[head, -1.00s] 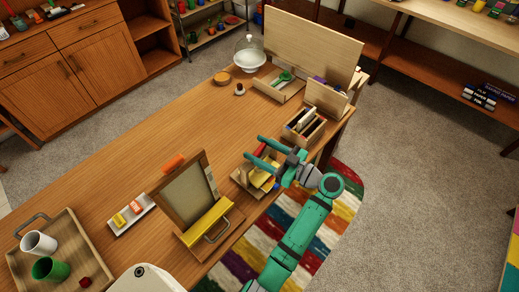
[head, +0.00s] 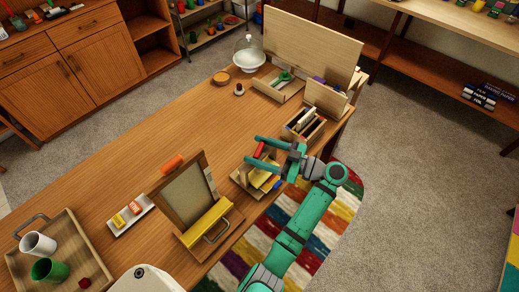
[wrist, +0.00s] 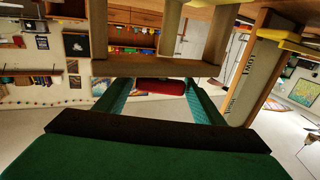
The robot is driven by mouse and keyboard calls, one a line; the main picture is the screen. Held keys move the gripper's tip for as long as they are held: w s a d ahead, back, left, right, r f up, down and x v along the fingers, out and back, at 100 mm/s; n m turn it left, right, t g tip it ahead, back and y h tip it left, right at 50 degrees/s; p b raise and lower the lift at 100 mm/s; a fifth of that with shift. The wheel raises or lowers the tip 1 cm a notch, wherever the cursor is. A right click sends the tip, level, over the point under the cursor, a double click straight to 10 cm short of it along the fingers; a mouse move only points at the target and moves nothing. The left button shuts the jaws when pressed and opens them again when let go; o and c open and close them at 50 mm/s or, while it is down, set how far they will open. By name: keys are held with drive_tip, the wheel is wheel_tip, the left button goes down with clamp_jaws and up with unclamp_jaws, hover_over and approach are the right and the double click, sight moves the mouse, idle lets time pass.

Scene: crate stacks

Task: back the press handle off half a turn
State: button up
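A red handle (head: 259,150), which I take to be the press handle, stands over a small wooden press (head: 244,176) near the table's right edge. Yellow and dark pieces lie in or beside the press. My gripper (head: 252,150) is open, its two teal fingers reaching left on either side of the handle. In the wrist view the handle is a red cylinder (wrist: 160,87) lying crosswise between the fingers of my gripper (wrist: 160,84). Gaps seem to show at both its ends, so I see no grip on it. A wooden beam (wrist: 155,69) crosses just above it.
A wooden frame with a grey panel (head: 188,195) and a yellow bar (head: 208,222) stands to the left. A wooden box of upright items (head: 303,124) is close behind my gripper. A tray (head: 68,222) holds two cups. The table's middle is clear.

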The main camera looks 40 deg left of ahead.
drive_tip(key=shift+o, duration=0.5)
drive_tip(key=shift+r, duration=0.1)
drive_tip(key=shift+w+d, duration=0.15)
drive_tip(key=shift+d, duration=0.1)
drive_tip(key=v, duration=1)
drive_tip(key=shift+d, duration=0.15)
drive_tip(key=shift+d, duration=0.15)
